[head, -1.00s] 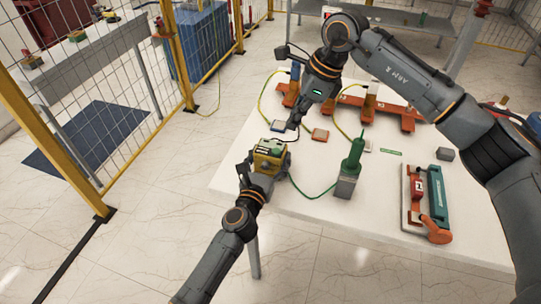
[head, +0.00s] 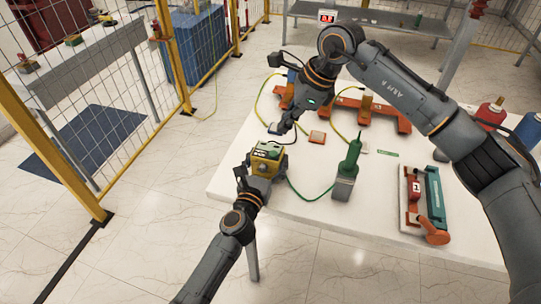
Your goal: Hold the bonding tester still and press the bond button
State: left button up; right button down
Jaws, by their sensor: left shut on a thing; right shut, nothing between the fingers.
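The bonding tester, a small yellow box (head: 264,167) with a dark and green top, is at the left edge of the white table. My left gripper (head: 258,178) is shut on the bonding tester from below in the picture. My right gripper (head: 277,131) is shut and empty, its tips pointing down just above the tester in the picture. A gap shows between the tips and the tester's top. The bond button is too small to make out. A green cable runs from the tester to a green probe (head: 351,160) in a grey holder.
The white table (head: 310,215) carries orange bars (head: 357,107) with yellow cables behind the tester and a red-and-teal device (head: 424,199) at right. A yellow-framed fence (head: 172,60) is at left.

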aim_at(276, 155)
jog(key=shift+w+a+r+n+t+y, duration=0.1)
jog(key=shift+a+r+n+t+y, duration=0.3)
jog(key=shift+t, duration=0.3)
jog(key=shift+a+r+n+t+y, duration=0.3)
jog(key=shift+n+t+y, duration=0.1)
jog(key=shift+t+y, duration=0.25)
jog(key=shift+w+a+r+n+t+y, duration=0.1)
jog(key=shift+a+r+n+t+y, duration=0.25)
jog(key=shift+t, duration=0.4)
jog(key=shift+f, duration=0.1)
jog(key=shift+f, duration=4.3)
jog(key=shift+s+f, duration=0.1)
jog(key=shift+f, duration=0.35)
